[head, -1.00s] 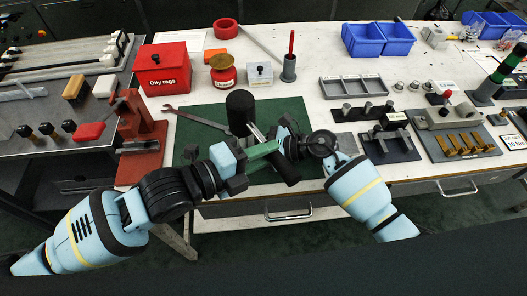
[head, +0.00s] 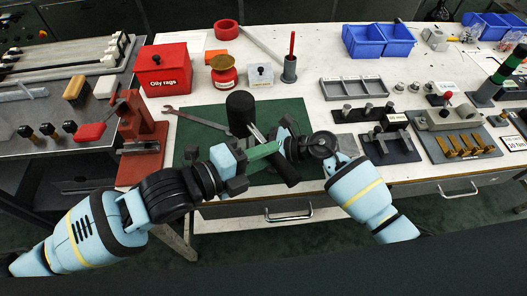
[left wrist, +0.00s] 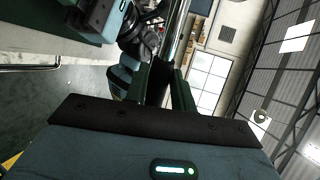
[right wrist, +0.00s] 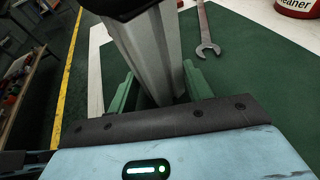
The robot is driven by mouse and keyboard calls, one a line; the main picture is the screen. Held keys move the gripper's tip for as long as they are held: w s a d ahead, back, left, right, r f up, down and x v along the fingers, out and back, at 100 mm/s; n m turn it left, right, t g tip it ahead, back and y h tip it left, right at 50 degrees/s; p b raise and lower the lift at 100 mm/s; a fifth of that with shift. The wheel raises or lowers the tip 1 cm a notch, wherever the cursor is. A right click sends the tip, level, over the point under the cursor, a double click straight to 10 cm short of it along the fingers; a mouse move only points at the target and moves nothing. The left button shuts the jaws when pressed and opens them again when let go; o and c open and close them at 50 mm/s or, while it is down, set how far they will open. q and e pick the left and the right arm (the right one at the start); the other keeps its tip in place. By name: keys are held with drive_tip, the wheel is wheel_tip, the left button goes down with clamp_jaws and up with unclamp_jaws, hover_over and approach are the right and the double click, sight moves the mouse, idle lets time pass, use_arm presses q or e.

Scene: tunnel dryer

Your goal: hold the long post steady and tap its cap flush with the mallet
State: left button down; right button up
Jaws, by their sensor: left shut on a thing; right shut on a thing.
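In the head view a big black cylinder (head: 240,110), like a mallet head, stands near a tilted bar, silvery then dark (head: 285,168). Which piece is post, cap or mallet handle I cannot tell; the grippers cover the joins.
A wrench (head: 195,118) lies on the green mat (head: 290,108). Behind are a red oily rags box (head: 163,68), a red tin (head: 223,76) and a grey cup (head: 289,68). Racks of small parts (head: 460,143) are at right. Long pale bars (head: 55,72) lie on the left table.

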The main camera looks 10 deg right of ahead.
use_arm(q)
drive_tip(key=shift+f, duration=0.15)
drive_tip(key=shift+r, duration=0.85)
drive_tip(key=shift+f, duration=0.95)
drive_tip(key=shift+r, duration=0.9)
